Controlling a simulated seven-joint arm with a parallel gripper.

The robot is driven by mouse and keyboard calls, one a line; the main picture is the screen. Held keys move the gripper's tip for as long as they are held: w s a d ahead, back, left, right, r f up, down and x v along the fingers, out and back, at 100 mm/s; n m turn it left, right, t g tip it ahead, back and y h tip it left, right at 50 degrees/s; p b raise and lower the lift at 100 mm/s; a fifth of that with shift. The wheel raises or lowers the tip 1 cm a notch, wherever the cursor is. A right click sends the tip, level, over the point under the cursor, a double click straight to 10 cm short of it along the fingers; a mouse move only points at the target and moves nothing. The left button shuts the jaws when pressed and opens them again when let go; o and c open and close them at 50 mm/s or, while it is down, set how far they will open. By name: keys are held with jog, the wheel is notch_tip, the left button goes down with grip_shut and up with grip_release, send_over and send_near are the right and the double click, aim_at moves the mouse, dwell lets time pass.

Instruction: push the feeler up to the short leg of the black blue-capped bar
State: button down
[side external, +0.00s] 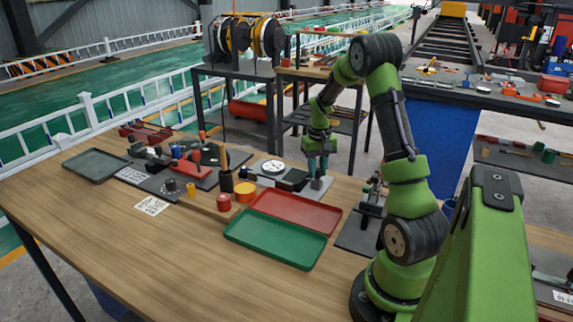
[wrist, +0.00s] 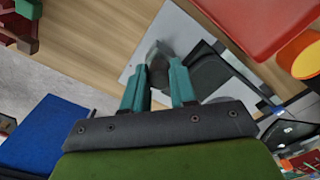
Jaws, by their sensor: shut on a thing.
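My gripper (wrist: 158,88) points down over a light grey plate (wrist: 133,66) at the back of the bench. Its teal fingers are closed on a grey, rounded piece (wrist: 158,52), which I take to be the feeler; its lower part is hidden. A black block (wrist: 218,76) lies just right of the fingers in the wrist view. In the side view my gripper (side external: 317,172) stands over the plate (side external: 322,190), with the black block (side external: 292,180) to its left.
A red tray (side external: 296,212) and a green tray (side external: 275,240) lie in front of the plate. A dial gauge (side external: 273,167), an orange cup (side external: 245,191) and a red fixture (side external: 190,167) stand to the left. The bench's front left is clear.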

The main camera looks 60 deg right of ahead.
aim_at(317, 169)
jog(key=c, duration=0.9)
grip_release()
jog(key=shift+r, duration=0.1)
notch_tip(317, 169, up, 17)
jog(key=s+a+r+n+t+y, duration=0.1)
jog(key=s+a+n+t, duration=0.1)
jog(key=a, duration=1.5)
jog(key=s+a+n+t+y, duration=0.1)
jog(key=s+a+n+t, duration=0.2)
jog(key=a, duration=1.4)
jog(key=shift+s+a+r+t, duration=0.4)
jog(key=shift+s+t, duration=0.35)
jog(key=shift+t, duration=0.35)
